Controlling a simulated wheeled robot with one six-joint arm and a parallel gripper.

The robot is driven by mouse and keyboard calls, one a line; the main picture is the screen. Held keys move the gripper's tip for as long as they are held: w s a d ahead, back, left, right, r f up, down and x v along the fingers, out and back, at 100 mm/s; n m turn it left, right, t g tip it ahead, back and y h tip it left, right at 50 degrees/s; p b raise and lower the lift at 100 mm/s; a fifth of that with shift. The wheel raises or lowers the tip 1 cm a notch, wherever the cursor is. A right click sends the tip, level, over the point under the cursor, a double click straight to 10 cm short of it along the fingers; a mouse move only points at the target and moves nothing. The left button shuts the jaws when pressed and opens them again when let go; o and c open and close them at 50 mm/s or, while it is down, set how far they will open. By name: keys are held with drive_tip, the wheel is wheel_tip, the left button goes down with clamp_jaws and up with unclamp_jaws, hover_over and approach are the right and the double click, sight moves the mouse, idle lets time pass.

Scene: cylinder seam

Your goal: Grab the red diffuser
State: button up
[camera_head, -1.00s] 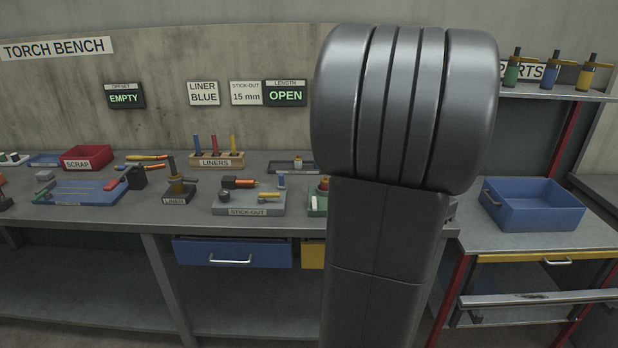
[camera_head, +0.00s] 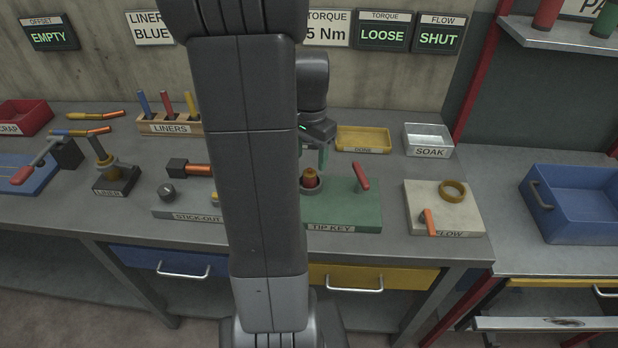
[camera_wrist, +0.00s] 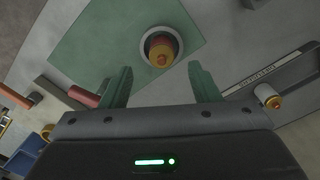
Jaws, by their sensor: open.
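A red piece with a brass-orange top, which I take for the red diffuser (camera_head: 311,179), stands in a round grey socket on the green TIP KEY plate (camera_head: 345,212). The wrist view shows this red piece (camera_wrist: 161,49) in its ring, beyond the fingertips and roughly centred between them. My gripper (camera_head: 325,158) is just above and behind the socket in the head view. In the wrist view my gripper (camera_wrist: 160,78) has its two green fingers wide apart, with nothing between them. My arm hides part of the bench left of the plate.
A red-handled lever (camera_head: 361,177) stands on the plate's right side. The FLOW block (camera_head: 450,215) holds a brass ring. The yellow DONE tray (camera_head: 363,139) and SOAK tray (camera_head: 428,140) lie behind.

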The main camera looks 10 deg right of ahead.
sight(310, 172)
drive_tip(key=shift+w+f, duration=0.25)
drive_tip(key=shift+f, duration=0.25)
wheel_tip(310, 172, down, 5)
drive_tip(key=shift+s+r+p, duration=0.1)
drive_tip(key=shift+s+p, duration=0.05)
drive_tip(key=shift+p, duration=0.4)
drive_tip(key=shift+c, duration=0.3)
drive_tip(key=c, duration=1.1)
drive_tip(key=shift+c, duration=0.2)
drive_tip(key=shift+r, duration=0.1)
